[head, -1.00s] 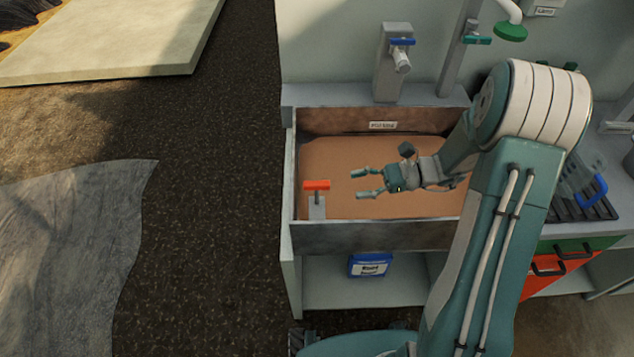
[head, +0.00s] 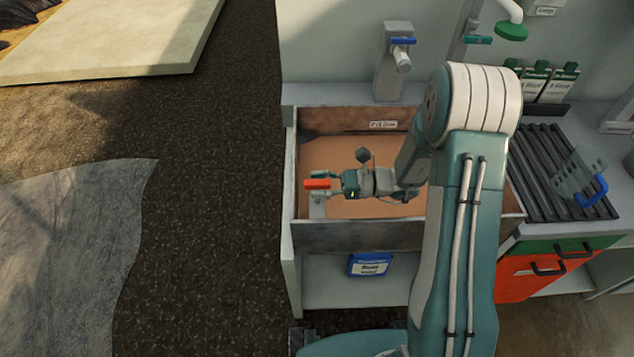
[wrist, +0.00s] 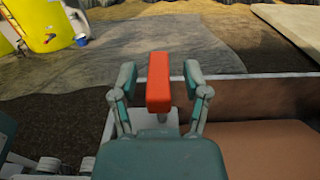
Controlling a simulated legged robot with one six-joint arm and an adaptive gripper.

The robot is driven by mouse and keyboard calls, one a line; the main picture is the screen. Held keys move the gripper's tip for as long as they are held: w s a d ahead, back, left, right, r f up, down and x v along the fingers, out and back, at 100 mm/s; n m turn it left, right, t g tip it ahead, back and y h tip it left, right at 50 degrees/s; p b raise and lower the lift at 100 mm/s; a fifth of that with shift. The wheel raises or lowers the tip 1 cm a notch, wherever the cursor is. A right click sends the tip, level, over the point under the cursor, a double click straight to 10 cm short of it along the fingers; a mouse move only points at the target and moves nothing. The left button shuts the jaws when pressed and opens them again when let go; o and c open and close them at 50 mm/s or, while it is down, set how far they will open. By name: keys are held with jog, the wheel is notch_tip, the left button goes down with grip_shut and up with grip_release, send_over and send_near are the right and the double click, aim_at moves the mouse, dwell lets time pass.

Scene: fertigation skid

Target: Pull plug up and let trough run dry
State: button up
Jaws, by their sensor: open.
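The trough holds brownish liquid. My gripper (head: 322,185) is at the handle in the head view. In the wrist view the handle (wrist: 159,82) lies between the two fingers of my gripper (wrist: 160,80), with a gap visible on each side. The fingers are open and not closed on it. The lower part of the plug is hidden behind the gripper body in the wrist view.
A tap with a blue lever (head: 402,41) stands behind the trough. A blue-labelled container (head: 370,265) sits on the shelf below.

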jog(key=shift+a, duration=0.2)
grip_shut()
jog(key=shift+w+r, duration=0.1)
jog(key=shift+r, duration=2.3)
grip_release()
